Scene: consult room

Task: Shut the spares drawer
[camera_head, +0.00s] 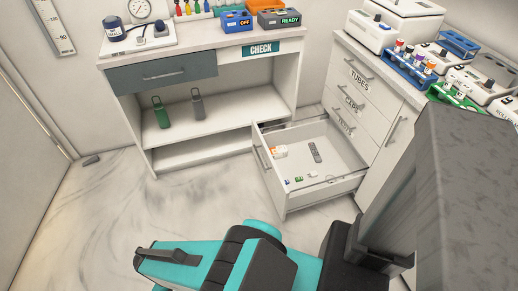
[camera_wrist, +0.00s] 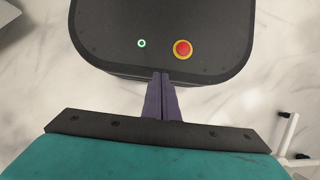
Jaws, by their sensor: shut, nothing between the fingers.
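The open drawer (camera_head: 275,180) is pulled out to the left from the bottom of the right-hand white cabinet (camera_head: 369,113) in the head view. Its front panel with a bar handle faces left, and its label is not readable. Inside lie a dark remote (camera_head: 315,152), an orange and white item (camera_head: 279,152) and several small pieces. My gripper (camera_wrist: 160,78) shows in the wrist view with its two dark fingers together and empty. It points over my own dark base, apart from the drawer. In the head view I cannot make out the fingertips.
The cabinet's upper drawers, TUBES, CAPS and TESTS, are shut. A white shelf unit (camera_head: 225,108) with a grey drawer (camera_head: 163,73) and two bottles stands at the back. Pale marble floor (camera_head: 200,205) is clear left of the open drawer. A small dark object (camera_head: 91,160) lies by the wall.

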